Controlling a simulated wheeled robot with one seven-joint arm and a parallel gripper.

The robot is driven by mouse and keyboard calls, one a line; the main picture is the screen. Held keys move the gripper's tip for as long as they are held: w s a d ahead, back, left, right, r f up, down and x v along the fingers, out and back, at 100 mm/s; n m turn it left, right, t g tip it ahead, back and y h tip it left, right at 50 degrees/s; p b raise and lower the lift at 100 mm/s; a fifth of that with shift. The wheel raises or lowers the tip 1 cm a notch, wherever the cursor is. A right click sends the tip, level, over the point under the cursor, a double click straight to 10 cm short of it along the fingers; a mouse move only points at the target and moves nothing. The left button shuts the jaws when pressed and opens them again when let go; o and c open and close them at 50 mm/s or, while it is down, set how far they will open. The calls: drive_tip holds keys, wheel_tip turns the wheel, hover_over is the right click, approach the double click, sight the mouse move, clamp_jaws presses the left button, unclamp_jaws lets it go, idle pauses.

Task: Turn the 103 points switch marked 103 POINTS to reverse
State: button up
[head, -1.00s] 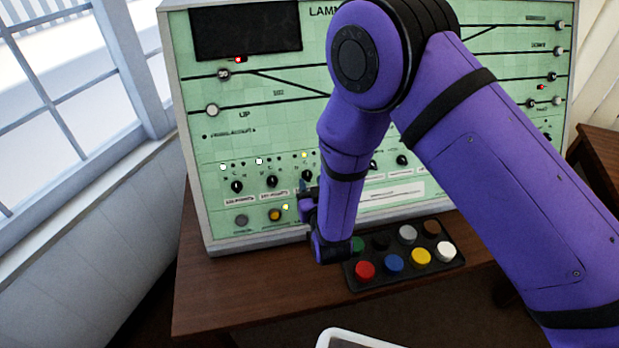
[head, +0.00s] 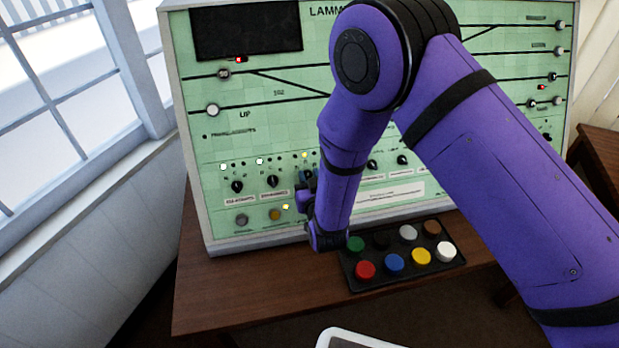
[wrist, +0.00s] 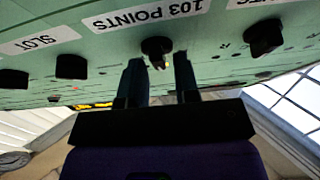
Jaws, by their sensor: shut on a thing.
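The 103 points switch (wrist: 157,48) is a black rotary knob on the green panel, and its 103 POINTS label (wrist: 146,15) shows upside down in the wrist view. My gripper (wrist: 158,67) is shut on this knob, one finger on each side. A pale mark shows on the knob between the fingertips; I cannot tell its exact setting. In the head view my gripper (head: 307,182) covers most of the knob, and a small yellow lamp (head: 305,155) is lit just above.
Similar black knobs (head: 272,181) stand close to the left, with others to the right. Lamps and a row of push buttons (head: 242,220) lie near the gripper. A box of coloured buttons (head: 365,270) sits on the wooden desk (head: 230,300) below my wrist. A window is at left.

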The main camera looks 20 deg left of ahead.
drive_tip(key=shift+m, duration=0.3)
drive_tip(key=m+h, duration=0.1)
drive_tip(key=m, duration=0.1)
drive_tip(key=m+t+h, duration=0.1)
drive_tip(key=m+h, duration=0.1)
drive_tip(key=m, duration=0.1)
drive_tip(key=shift+m, duration=0.3)
drive_tip(key=m+h, duration=0.1)
drive_tip(key=m, duration=0.1)
drive_tip(key=m+h, duration=0.1)
drive_tip(key=m, duration=0.2)
drive_tip(key=shift+h, duration=0.4)
drive_tip(key=shift+m, duration=0.3)
drive_tip(key=o, duration=0.6)
drive_tip(key=v, duration=1)
drive_tip(key=shift+s+r, duration=0.15)
drive_tip(key=shift+s, duration=0.15)
drive_tip(key=shift+r, duration=0.1)
